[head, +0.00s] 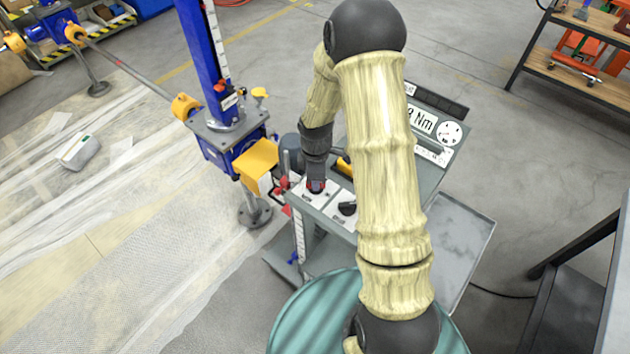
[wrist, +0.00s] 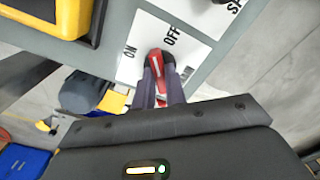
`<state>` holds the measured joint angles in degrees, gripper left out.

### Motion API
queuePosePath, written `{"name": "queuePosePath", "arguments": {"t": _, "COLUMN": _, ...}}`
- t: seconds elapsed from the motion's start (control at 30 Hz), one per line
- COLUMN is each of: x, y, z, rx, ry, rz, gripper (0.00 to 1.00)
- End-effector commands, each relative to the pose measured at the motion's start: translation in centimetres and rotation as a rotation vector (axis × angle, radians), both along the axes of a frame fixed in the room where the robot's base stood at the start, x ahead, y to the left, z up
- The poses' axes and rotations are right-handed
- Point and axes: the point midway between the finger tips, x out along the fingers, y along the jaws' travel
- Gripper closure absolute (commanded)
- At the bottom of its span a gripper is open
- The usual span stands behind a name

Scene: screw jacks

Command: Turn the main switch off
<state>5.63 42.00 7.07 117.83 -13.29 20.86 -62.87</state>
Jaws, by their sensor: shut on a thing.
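The main switch is a red handle (wrist: 155,66) with a white line, set on a white plate (wrist: 133,72) marked ON, OFF and, partly hidden, MAIN. My gripper (wrist: 160,76) has its two dark fingers on either side of the handle and is shut on it. In the wrist view the handle's upper end lies between the ON and OFF words; I cannot tell which of them it is set to. In the head view my gripper (head: 316,184) reaches down onto the grey console's panel, and only a little red of the switch shows at its tips.
A black knob (head: 347,208) sits on the panel just right of my gripper. A tilted board with a Nm display (head: 422,121) and dial stands behind. A blue screw jack (head: 207,60) with a yellow block (head: 256,158) stands close on the left. A grey tray (head: 462,240) is at right.

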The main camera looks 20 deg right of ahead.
Motion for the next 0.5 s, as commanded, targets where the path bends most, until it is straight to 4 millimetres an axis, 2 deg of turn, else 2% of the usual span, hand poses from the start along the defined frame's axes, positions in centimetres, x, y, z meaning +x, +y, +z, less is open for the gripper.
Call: {"name": "queuePosePath", "arguments": {"t": 0.5, "x": -0.15, "y": -0.06, "z": -0.18, "rx": -0.003, "ry": 0.004, "rz": -0.475, "gripper": 1.00}}
